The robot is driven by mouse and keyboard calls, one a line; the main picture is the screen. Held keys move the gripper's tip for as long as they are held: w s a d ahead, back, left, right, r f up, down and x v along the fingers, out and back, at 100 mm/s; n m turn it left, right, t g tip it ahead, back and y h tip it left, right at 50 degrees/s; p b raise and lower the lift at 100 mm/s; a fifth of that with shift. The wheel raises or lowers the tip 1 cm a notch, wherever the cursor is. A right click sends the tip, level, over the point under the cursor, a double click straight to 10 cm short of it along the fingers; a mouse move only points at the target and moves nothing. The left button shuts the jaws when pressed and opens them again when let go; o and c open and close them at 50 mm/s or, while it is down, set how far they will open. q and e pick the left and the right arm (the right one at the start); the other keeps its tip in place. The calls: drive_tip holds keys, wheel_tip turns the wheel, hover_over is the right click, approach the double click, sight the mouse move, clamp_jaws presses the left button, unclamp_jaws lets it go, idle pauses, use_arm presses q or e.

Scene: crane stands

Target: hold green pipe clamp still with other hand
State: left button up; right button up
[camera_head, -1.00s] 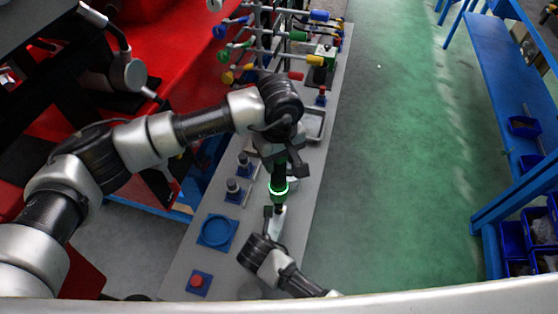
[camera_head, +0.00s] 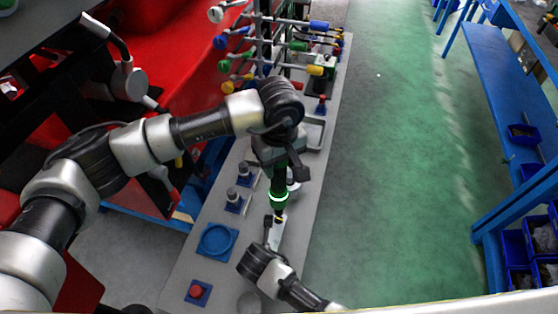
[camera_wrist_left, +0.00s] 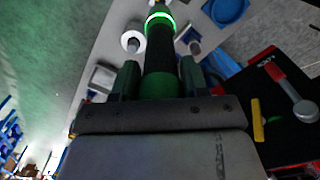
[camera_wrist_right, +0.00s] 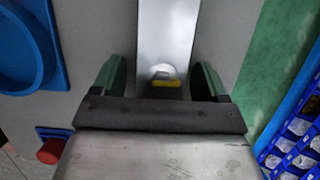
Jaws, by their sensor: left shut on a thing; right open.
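The green pipe clamp appears to be the dark green cylinder (camera_head: 279,184) with a glowing green ring; it also shows in the left wrist view (camera_wrist_left: 160,50). My left gripper (camera_head: 281,160) is shut on its upper part, its fingers (camera_wrist_left: 158,82) on both sides. Below its dark tip lies a flat silver bar (camera_head: 277,234) with a yellow piece; whether they join is unclear. My right gripper (camera_head: 270,232) is open at the bar. In the right wrist view, the bar (camera_wrist_right: 167,35) lies between its two spread fingers (camera_wrist_right: 157,80), with gaps on both sides.
A grey bench carries a blue ring (camera_head: 217,240), a red button (camera_head: 197,292), grey knobs on blue bases (camera_head: 234,195) and a tray (camera_head: 313,130). A rack of coloured valves (camera_head: 285,50) stands at the back. Green floor (camera_head: 400,180) is clear at right, before blue shelving.

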use_arm(q)
drive_tip(key=shift+r, duration=0.1)
use_arm(e)
drive_tip(key=v, duration=1.2)
drive_tip(key=shift+s+a, duration=0.1)
